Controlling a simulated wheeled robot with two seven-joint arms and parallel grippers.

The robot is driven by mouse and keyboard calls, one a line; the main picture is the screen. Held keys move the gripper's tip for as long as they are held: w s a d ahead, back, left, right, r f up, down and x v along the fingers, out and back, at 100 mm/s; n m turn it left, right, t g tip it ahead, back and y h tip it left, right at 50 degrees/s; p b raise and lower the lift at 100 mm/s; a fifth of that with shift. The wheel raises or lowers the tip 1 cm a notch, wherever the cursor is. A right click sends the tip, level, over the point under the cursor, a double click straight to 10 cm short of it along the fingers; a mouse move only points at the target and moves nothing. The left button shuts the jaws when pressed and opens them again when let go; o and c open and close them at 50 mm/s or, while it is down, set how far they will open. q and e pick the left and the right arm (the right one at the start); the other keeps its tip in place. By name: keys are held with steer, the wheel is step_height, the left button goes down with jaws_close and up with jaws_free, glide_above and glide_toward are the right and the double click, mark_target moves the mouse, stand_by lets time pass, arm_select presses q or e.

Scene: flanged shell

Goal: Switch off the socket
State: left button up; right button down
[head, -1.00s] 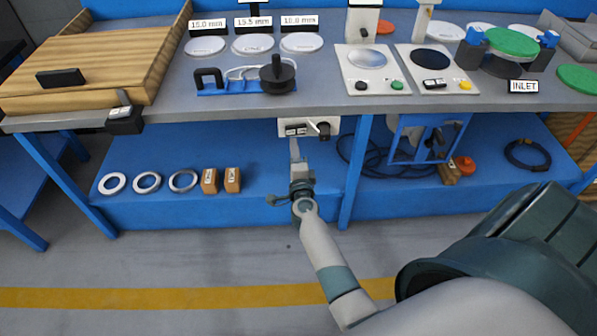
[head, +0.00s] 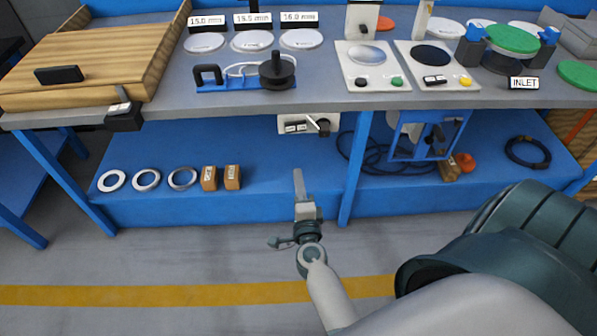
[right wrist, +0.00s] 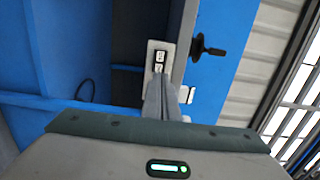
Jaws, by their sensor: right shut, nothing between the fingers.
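The socket is a white plate (head: 294,118) under the front edge of the bench in the head view, with dark switch parts on its left and a black plug-like piece on its right. In the right wrist view the socket plate (right wrist: 152,48) shows two small black parts with white marks. Their on or off position is too small to tell. My right gripper (head: 298,173) is shut and empty, below and in front of the socket, apart from it in the head view. In the right wrist view its fingers (right wrist: 160,92) overlap the plate's lower part. My left gripper is not in view.
The bench top (head: 220,104) overhangs the socket. A blue-framed unit (head: 430,137) and dark cable (head: 362,155) are to its right on the lower shelf. Metal rings (head: 146,180) and wooden blocks (head: 209,178) lie to the left. The floor in front is clear.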

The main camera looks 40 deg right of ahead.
stand_by(0.3)
steer(key=shift+m, duration=0.3)
steer(key=d+m, duration=0.1)
steer(key=m, duration=0.4)
steer(key=w+d+m, duration=0.1)
steer(key=m, duration=0.5)
steer(key=w+d+m, duration=0.1)
steer(key=m, duration=0.4)
steer(key=shift+m+y, duration=0.4)
